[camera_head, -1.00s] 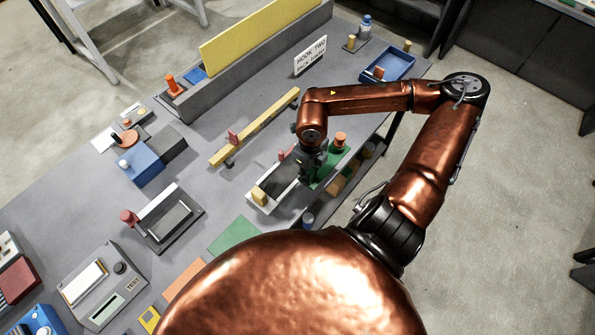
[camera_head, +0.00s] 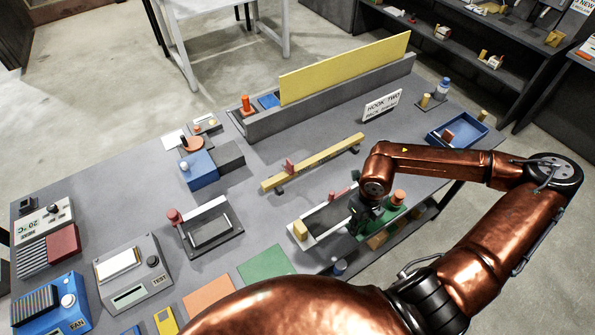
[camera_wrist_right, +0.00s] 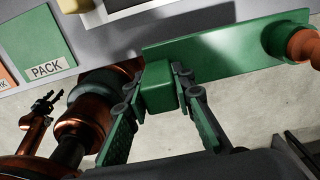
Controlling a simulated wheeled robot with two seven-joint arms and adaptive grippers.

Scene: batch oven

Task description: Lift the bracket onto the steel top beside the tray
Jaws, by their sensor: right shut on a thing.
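The bracket appears to be the green piece (camera_wrist_right: 225,48), a flat plate with a green block (camera_wrist_right: 158,88) and a green, orange-topped cylinder (camera_wrist_right: 285,40). My right gripper (camera_wrist_right: 160,100) is shut on the block, one finger on each side. In the head view, the right gripper (camera_head: 362,212) covers part of the green piece (camera_head: 397,208) beside the tray. The pale-rimmed, dark tray (camera_head: 318,238) holds a yellow block and a red peg. Whether the green piece touches the bench is hidden. My left gripper (camera_wrist_right: 45,105) shows small and seems open and empty in the wrist view.
The grey bench top (camera_head: 260,215) has free room left of the tray. A yellow bar (camera_head: 315,163) lies behind the tray, and a blue bin (camera_head: 458,132) stands at the right. A green PACK card (camera_head: 265,263) lies near the front edge. Floor shows beyond the edge.

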